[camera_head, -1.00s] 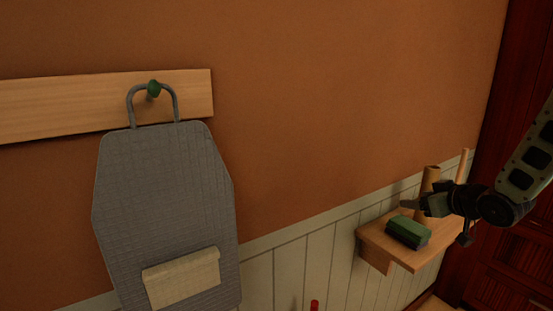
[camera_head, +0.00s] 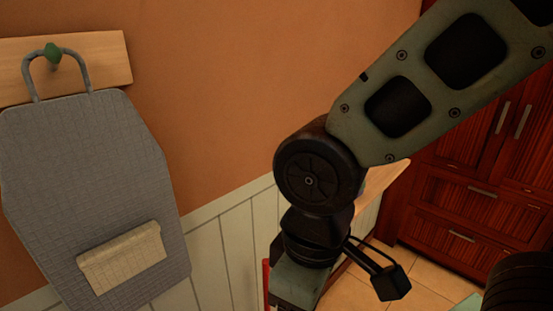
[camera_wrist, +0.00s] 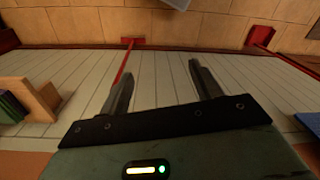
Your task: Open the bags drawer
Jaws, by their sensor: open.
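A dark red wooden cabinet stands at the right of the head view, with an upper drawer (camera_head: 480,198) and a lower drawer (camera_head: 455,240) under its doors. Both drawers look shut, each with a metal bar handle. I see no label that tells which is the bags drawer. My gripper (camera_wrist: 162,69) is open and empty in the wrist view, its two fingers apart over white wall panelling and tiled floor. In the head view its fingertips are hidden below the frame, and my arm covers part of the cabinet. The gripper is away from the drawers.
A grey ironing board (camera_head: 95,180) hangs on a wall rail at the left. A wooden shelf (camera_head: 385,180) is partly behind my arm and shows at the left of the wrist view (camera_wrist: 28,98). A red pole (camera_wrist: 122,65) stands by the wall. Tiled floor (camera_head: 425,275) before the cabinet is clear.

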